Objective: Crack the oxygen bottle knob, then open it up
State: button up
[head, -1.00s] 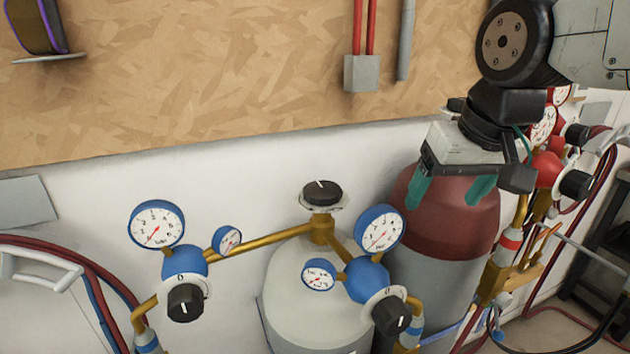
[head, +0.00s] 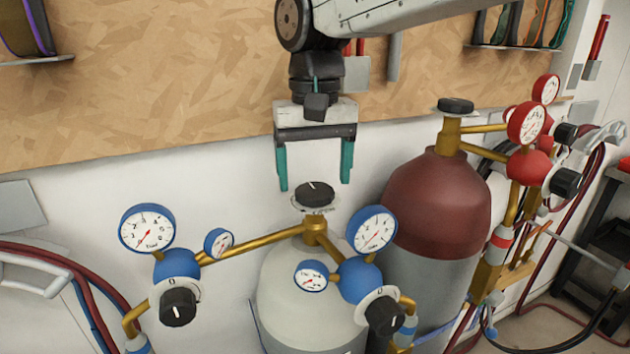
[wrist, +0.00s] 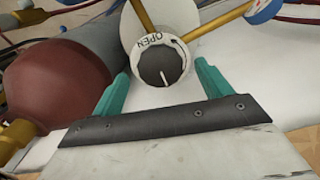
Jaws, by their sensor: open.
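The oxygen bottle (head: 300,295) is the pale grey cylinder with blue gauges, in the middle of the head view. Its black knob (head: 315,194) has a white pointer line and sits on a white dial on top of the brass valve. In the wrist view the knob (wrist: 163,64) lies between the fingertips, and the dial ring (wrist: 181,43) reads OPEN with an arrow. My gripper (head: 315,187) is open, with teal fingers pointing down on either side of the knob. The fingertips look slightly above or behind the knob; no contact is visible.
A red-shouldered bottle (head: 435,205) with red gauges (head: 528,122) stands to the right. Brass pipes and blue gauges (head: 147,229) flank the oxygen valve, with black regulator knobs (head: 178,307) below. A chipboard panel (head: 150,80) is on the wall behind. Red hoses hang at both sides.

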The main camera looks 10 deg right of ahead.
jog(key=shift+f, duration=1.05)
jog(key=c, duration=1)
jog(key=shift+n, duration=0.3)
jog(key=shift+d+n, duration=0.1)
jog(key=shift+n, duration=2.5)
jog(key=o, duration=1)
jog(key=shift+r, duration=0.1)
